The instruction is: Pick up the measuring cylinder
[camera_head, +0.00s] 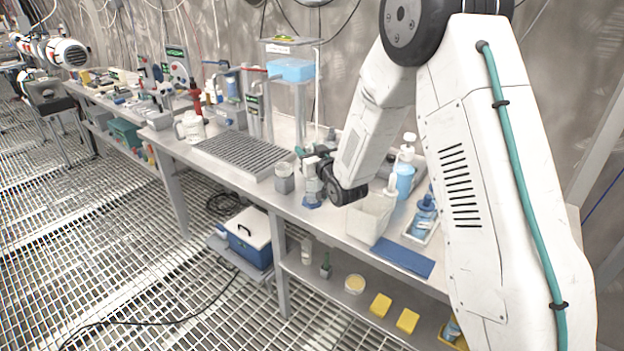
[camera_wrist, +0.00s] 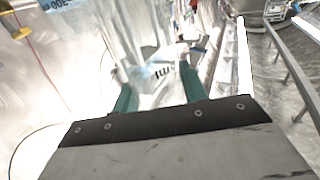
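The measuring cylinder (camera_head: 312,192) stands on the bench, clear with a blue foot, just below and beside my gripper (camera_head: 311,163). In the wrist view a clear, glassy body with dark print, which looks like the cylinder (camera_wrist: 160,72), lies between the two teal fingers of my gripper (camera_wrist: 158,82). The fingers are apart, one on each side of it. Glare and see-through surfaces hide whether they touch it. In the head view my wrist and gripper cover part of the cylinder's upper end.
A small grey beaker (camera_head: 284,178) stands close left of the cylinder. A white container (camera_head: 370,216), a blue wash bottle (camera_head: 404,175) and a blue mat (camera_head: 403,261) are to the right. A slotted drain rack (camera_head: 246,154) lies to the left. The bench's front edge is near.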

